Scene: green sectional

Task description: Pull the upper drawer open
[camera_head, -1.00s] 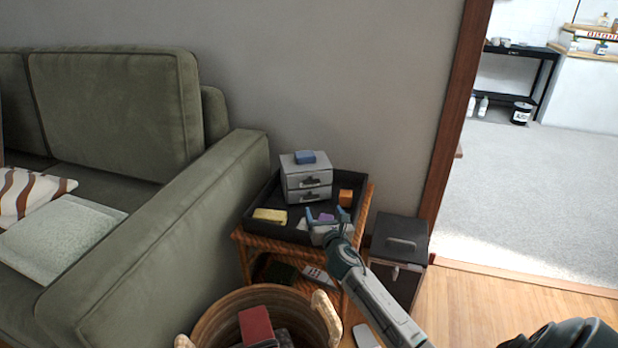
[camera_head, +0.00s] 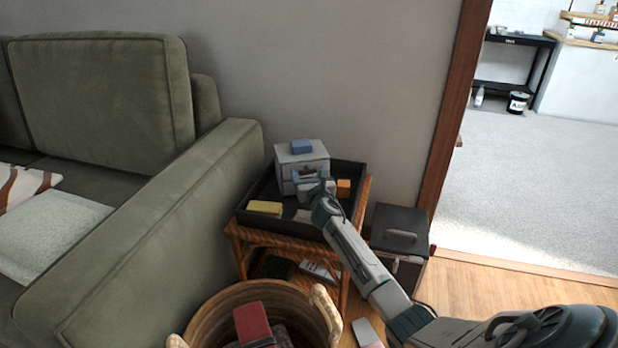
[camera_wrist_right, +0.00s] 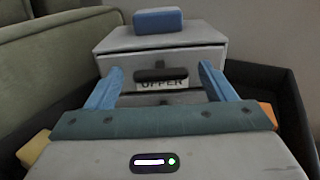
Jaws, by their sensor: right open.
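A small grey two-drawer unit (camera_head: 318,155) stands in a black tray on a wicker side table. In the right wrist view its upper drawer (camera_wrist_right: 199,68) has a dark handle (camera_wrist_right: 162,75) and a label reading "UPPER"; the drawer looks closed. My right gripper (camera_head: 310,177) is open and empty, in front of the unit. In the right wrist view, its blue fingers (camera_wrist_right: 160,77) lie to either side of the handle; I cannot tell whether they touch the unit. The lower drawer is mostly hidden behind the gripper. My left gripper is not in view.
A blue block (camera_head: 301,146) rests on the unit. A yellow block (camera_head: 265,208) and an orange block (camera_head: 343,187) lie in the tray (camera_head: 244,216). The green sofa (camera_head: 190,200) is left, a dark box (camera_head: 399,222) right, a wicker basket (camera_head: 215,310) in front.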

